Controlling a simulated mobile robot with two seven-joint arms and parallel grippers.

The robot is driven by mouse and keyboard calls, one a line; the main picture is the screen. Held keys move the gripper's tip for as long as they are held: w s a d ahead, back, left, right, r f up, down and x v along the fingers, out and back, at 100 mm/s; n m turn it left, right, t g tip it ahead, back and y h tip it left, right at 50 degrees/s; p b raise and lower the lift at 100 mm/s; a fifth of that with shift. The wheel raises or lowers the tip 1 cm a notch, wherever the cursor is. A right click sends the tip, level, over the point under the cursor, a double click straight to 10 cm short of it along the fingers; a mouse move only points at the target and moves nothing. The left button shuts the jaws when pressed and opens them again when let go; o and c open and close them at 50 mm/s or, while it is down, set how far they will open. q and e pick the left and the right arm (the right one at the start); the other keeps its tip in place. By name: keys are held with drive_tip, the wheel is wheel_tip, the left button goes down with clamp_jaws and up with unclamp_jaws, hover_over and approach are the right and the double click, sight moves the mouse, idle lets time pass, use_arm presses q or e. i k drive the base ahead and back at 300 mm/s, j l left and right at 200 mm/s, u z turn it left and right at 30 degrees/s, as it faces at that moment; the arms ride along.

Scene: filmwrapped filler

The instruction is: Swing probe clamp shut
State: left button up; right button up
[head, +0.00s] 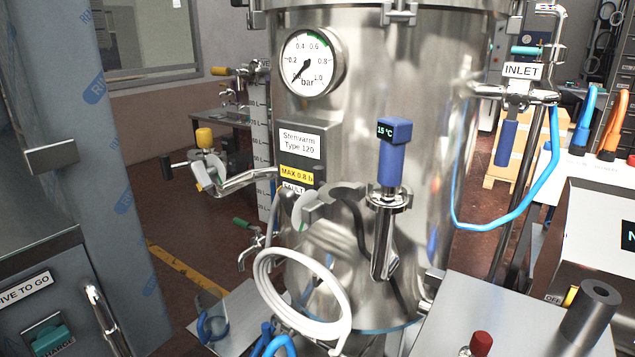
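A blue probe (393,150) with a small "15 °C" display stands upright in a steel port (388,197) on the front of the tank (420,80). A steel clamp (335,203) with curved, C-shaped jaws is just left of the port. Its jaws look open and apart from the probe's collar. How the clamp is hinged or attached is hard to tell. Neither of my grippers shows in the head view.
A white coiled hose (262,278) hangs below the clamp. A gauge (308,62) and valve handles are on the left, with an inlet valve (515,95) and blue hose (485,226) on the right. A bench (520,310) and a grey cabinet (75,230) flank the tank.

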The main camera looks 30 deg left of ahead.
sight(315, 204)
drive_tip(key=i+j+z, duration=0.1)
drive_tip(key=j+z, duration=0.2)
drive_tip(key=j, duration=0.7)
drive_tip(key=j+z, duration=0.3)
drive_tip(key=j, duration=0.7)
drive_tip(key=k, duration=0.05)
